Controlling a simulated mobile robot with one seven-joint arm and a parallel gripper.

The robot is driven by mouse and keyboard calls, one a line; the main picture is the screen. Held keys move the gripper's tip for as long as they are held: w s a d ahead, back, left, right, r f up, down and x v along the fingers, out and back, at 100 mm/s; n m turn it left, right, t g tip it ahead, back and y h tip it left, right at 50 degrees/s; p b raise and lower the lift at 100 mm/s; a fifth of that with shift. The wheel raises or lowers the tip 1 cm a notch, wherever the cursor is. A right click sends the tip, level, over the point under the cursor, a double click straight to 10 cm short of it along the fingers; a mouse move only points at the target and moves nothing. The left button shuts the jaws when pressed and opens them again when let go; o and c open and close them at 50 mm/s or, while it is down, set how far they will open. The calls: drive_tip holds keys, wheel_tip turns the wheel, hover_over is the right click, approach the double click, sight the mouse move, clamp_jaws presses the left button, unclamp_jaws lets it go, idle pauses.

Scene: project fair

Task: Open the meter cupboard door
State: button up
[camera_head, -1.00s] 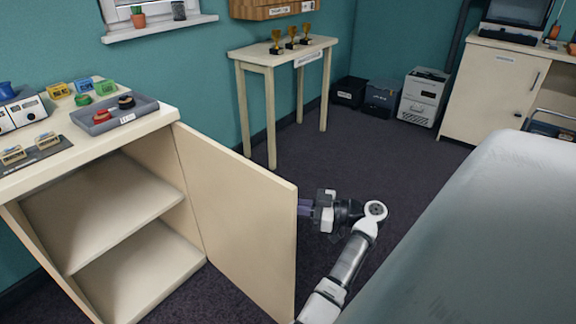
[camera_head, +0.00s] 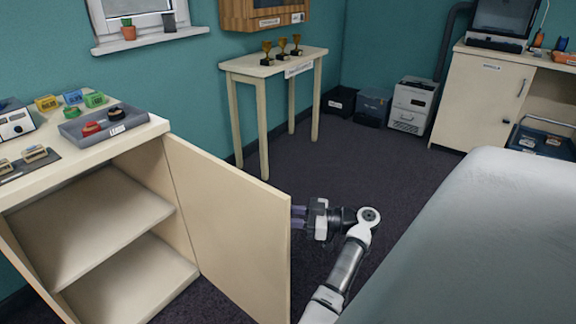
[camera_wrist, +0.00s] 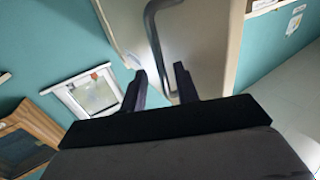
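A cream cupboard (camera_head: 182,298) stands at the left in the head view. Its door (camera_head: 225,228) is swung well out and the shelves inside show. My gripper (camera_head: 298,217) is at the outer side of the door, by its free edge. In the wrist view the door's outer face (camera_wrist: 208,35) is ahead, with a grey bar handle (camera_wrist: 155,40) on it. My fingers (camera_wrist: 160,68) are apart, and the handle's lower part shows between them. I cannot tell whether they touch it. The handle is hidden in the head view.
A grey tray (camera_head: 105,124) and several small items stand on the cupboard top. A narrow table (camera_head: 240,68) with trophies is behind the door. Boxes (camera_head: 370,105) stand by the back wall. A large pale surface (camera_head: 470,235) fills the right. Dark floor (camera_head: 330,160) lies clear between.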

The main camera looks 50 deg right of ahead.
drive_tip(key=b+v, duration=0.3)
drive_tip(key=v, duration=1)
drive_tip(key=shift+s+d, duration=0.3)
